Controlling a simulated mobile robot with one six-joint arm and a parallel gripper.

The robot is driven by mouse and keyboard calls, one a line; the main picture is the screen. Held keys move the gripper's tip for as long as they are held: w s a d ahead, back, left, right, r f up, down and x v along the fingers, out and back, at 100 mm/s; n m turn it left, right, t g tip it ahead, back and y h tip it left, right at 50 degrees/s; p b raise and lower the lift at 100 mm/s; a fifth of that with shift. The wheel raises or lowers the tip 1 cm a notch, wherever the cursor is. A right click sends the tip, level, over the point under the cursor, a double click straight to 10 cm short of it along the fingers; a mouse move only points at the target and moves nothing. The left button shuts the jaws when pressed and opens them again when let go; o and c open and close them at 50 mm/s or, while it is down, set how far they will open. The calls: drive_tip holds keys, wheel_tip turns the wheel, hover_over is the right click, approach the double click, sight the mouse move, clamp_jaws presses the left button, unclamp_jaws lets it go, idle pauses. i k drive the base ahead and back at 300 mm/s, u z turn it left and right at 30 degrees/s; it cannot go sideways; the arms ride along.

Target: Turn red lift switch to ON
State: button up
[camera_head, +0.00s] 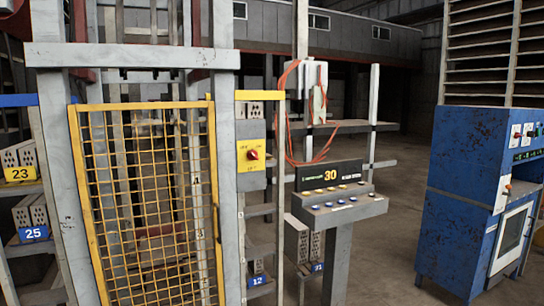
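The red lift switch (253,155) is a small red rotary knob on a yellow plate (243,165), set in a grey box on the post to the right of the yellow mesh gate. The lettering around the knob is too small to read, so I cannot tell its setting. My gripper and arm are not in view.
The yellow mesh gate (150,200) fills the left front. A grey control console (340,207) with several buttons and a "30" display (328,174) stands right of the switch. A blue cabinet (470,190) stands far right. Floor between console and cabinet is clear.

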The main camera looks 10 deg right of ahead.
sight(253, 154)
drive_tip(key=z, duration=0.05)
drive_tip(key=i, duration=0.5)
drive_tip(key=u, duration=0.05)
drive_tip(key=k, duration=0.55)
drive_tip(key=u, duration=0.6)
drive_tip(key=k, duration=0.8)
drive_tip(key=z, duration=0.3)
drive_tip(key=i, duration=1.15)
drive_tip(key=z, duration=0.1)
